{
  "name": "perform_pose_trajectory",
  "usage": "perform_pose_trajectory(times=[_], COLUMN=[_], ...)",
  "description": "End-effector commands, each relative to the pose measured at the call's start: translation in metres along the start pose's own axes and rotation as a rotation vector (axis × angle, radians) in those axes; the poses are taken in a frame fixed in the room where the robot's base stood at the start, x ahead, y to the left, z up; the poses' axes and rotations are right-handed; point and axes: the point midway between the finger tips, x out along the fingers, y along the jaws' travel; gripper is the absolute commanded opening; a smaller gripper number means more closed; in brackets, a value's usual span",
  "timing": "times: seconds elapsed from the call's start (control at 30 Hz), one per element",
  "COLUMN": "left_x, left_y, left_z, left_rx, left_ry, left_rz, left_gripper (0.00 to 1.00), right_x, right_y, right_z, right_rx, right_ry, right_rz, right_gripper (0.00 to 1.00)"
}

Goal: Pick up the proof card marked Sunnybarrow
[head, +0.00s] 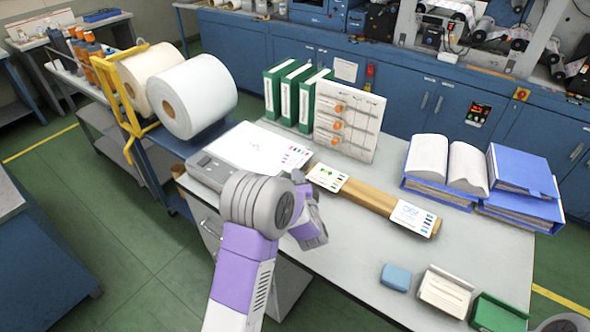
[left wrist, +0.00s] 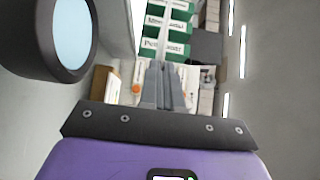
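Printed cards lie along a wooden rail on the grey table. Another print with coloured patches (head: 291,157) is at the left. Their names are too small to read, so I cannot tell which is Sunnybarrow. My left gripper (head: 314,236) is over the table, left of and nearer than the rail, touching no card. In the left wrist view its fingers (left wrist: 164,70) are together with nothing visible between them. My right gripper is not seen.
Green binders (head: 290,92) and a white board with orange knobs (head: 345,122) stand behind the rail. An open book (head: 447,162) and blue binders (head: 520,180) are at right. A blue block (head: 396,277) and small card holders (head: 446,291) are at the front right. The table's middle is clear.

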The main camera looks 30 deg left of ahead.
Motion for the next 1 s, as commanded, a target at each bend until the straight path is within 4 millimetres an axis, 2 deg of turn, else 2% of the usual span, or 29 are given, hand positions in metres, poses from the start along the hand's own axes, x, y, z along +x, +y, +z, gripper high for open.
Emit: perform_pose_trajectory(times=[0.6, 0.73, 1.0], left_x=[-0.087, -0.096, -0.097], left_y=[-0.033, -0.035, -0.035], left_z=[0.0, 0.0, 0.001], left_rx=[0.0, 0.001, 0.0], left_ry=[0.002, 0.0, -0.001], left_rz=[0.0, -0.001, -0.001], left_gripper=[0.0, 0.0, 0.0], right_x=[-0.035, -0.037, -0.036], right_y=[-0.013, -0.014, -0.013], right_z=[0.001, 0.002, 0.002], right_rx=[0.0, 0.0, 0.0], right_ry=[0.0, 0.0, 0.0], right_rz=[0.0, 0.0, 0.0], right_gripper=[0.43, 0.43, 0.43])
